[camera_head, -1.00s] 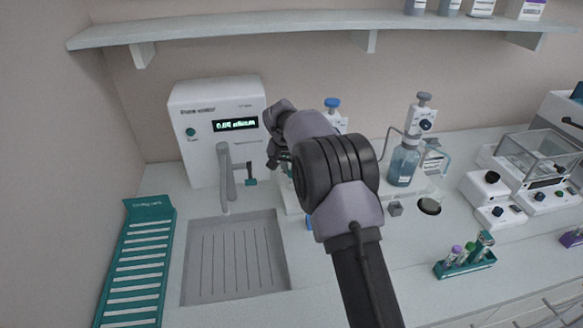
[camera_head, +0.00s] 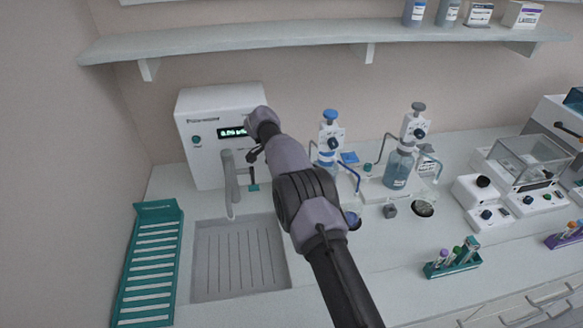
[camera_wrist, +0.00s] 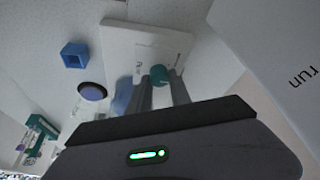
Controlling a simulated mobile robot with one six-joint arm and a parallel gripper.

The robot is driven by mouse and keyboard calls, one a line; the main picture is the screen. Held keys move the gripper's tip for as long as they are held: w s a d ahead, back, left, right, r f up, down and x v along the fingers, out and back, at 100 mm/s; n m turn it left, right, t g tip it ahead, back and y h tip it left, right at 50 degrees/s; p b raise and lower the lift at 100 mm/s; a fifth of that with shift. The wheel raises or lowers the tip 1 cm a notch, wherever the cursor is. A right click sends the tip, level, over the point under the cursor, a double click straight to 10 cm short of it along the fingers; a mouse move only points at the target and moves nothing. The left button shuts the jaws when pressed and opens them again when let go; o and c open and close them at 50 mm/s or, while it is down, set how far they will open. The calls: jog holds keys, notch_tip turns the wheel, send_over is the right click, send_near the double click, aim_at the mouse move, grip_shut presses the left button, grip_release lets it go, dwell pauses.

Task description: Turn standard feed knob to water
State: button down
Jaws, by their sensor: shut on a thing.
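In the wrist view a round teal knob (camera_wrist: 159,75) stands on a pale panel (camera_wrist: 118,48) with small print too blurred to read. My gripper (camera_wrist: 160,82) has its two grey fingers on either side of the knob and is shut on it. I cannot read which way the knob points. In the head view my arm hides the fingertips and this knob. The blue-capped dispenser (camera_head: 330,135) stands just right of my arm.
A white unit (camera_head: 205,165) with a lit display stands behind the sink (camera_head: 238,260) and tap (camera_head: 230,185). A second dispenser (camera_head: 398,168) stands further right, with a tube rack (camera_head: 455,265) in front. A white part marked "run" (camera_wrist: 285,60) is close in the wrist view.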

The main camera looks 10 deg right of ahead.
dwell(0.6)
jog(key=c, duration=1.2)
grip_release()
jog(key=p+v, duration=0.4)
jog(key=v, duration=1.3)
jog(key=shift+r+p, duration=0.2)
jog(key=shift+p, duration=0.1)
